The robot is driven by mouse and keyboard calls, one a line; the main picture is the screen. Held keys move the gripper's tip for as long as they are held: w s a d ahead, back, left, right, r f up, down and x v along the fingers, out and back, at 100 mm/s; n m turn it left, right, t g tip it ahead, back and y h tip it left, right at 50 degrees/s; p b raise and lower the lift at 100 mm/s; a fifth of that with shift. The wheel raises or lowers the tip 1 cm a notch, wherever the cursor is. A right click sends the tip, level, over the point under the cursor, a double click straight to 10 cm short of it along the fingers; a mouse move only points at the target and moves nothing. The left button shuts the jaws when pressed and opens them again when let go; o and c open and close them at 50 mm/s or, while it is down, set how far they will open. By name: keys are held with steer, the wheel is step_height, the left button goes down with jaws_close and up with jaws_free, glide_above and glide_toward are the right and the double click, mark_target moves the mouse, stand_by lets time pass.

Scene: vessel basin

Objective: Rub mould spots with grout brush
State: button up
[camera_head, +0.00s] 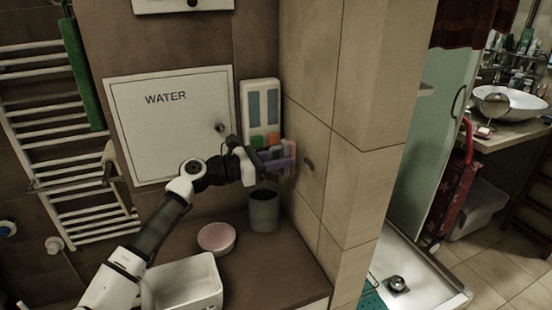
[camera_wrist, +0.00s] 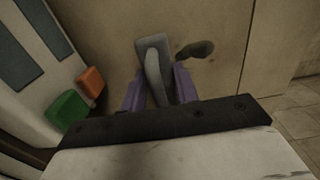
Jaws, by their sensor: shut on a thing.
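My gripper (camera_head: 282,160) is reached out to the beige tiled wall at the right of the counter. In the wrist view its two purple fingers (camera_wrist: 160,88) are shut on a grey grout brush (camera_wrist: 153,58). The brush's far end is against or very near the wall; I cannot tell if it touches. A dark mould spot (camera_head: 309,164) is on the tile just right of the gripper. It also shows in the wrist view (camera_wrist: 196,48), close to the right of the brush head. Any spot behind the brush or gripper is hidden.
A white dispenser (camera_head: 260,92) with green and orange buttons hangs left of the gripper. A grey-green cup (camera_head: 264,211), a pink round dish (camera_head: 216,237) and a white box (camera_head: 190,283) stand on the brown counter below. The tile right of the spot is clear.

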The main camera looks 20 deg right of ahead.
steer(key=shift+d+b, duration=0.45)
steer(key=shift+d, duration=0.5)
stand_by(0.5)
steer(key=shift+s, duration=0.1)
steer(key=shift+s+f+b, duration=0.15)
steer(key=shift+s+b, duration=0.8)
steer(key=shift+s, duration=0.45)
steer(key=shift+s+d+b, duration=0.15)
steer(key=shift+s+b, duration=1.1)
steer(key=shift+s, duration=1.1)
steer(key=shift+b, duration=0.5)
steer(key=shift+w+b, duration=1.15)
steer(key=shift+w, duration=1.6)
steer(key=shift+w+a, duration=0.2)
steer(key=shift+w, duration=0.9)
